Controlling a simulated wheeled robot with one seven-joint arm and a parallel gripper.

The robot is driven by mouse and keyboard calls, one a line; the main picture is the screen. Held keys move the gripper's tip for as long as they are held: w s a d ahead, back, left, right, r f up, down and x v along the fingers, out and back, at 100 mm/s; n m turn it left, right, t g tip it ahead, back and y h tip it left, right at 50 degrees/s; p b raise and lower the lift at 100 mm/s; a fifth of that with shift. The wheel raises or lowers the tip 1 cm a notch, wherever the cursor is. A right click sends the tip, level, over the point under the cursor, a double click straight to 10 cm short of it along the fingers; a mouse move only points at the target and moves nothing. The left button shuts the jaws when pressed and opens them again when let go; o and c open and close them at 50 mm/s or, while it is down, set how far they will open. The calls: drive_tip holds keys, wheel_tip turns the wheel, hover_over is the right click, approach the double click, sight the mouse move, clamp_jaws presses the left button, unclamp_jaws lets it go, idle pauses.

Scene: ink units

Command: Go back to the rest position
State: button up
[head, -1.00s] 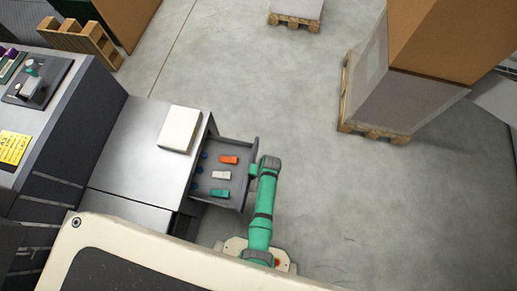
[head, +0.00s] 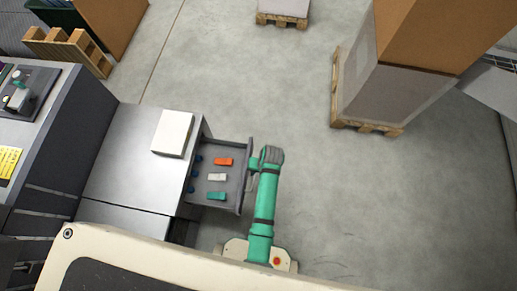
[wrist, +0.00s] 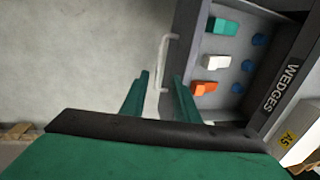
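An open drawer (head: 235,190) sticks out from the grey cabinet and holds an orange wedge (head: 223,161), a white wedge (head: 217,177) and a teal wedge (head: 216,196). The wrist view shows the same drawer with a "WEDGES" label (wrist: 282,88) and a pale bar handle (wrist: 165,55) on its front. My gripper (wrist: 162,76) has its two green fingers apart, with the handle showing in the gap between them; whether they touch it I cannot tell. In the head view my green arm (head: 265,200) stands just right of the drawer front, and its fingers are mostly hidden.
A white box (head: 172,133) lies on the cabinet top (head: 125,165). A pallet with tall cartons (head: 385,95) stands at the right, and another pallet (head: 283,20) at the top. The floor between them and right of my arm is clear.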

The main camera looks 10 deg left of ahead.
idle(0.5)
drive_tip(key=s+d+r+t+h, duration=0.1)
drive_tip(key=s+d+r+t, duration=0.2)
drive_tip(key=s+t, duration=0.15)
drive_tip(key=s+d+r+t, duration=0.2)
drive_tip(key=s+r+t, duration=0.1)
drive_tip(key=s, duration=0.2)
drive_tip(key=s+d+r+t, duration=0.1)
drive_tip(key=s+r+t, duration=0.3)
drive_tip(key=r, duration=1.1)
drive_tip(key=s+d+r+t+h, duration=0.1)
drive_tip(key=s+r+t, duration=0.3)
drive_tip(key=r, duration=1.1)
drive_tip(key=shift+s+m, duration=0.4)
drive_tip(key=shift+s, duration=0.2)
drive_tip(key=shift+a, duration=0.2)
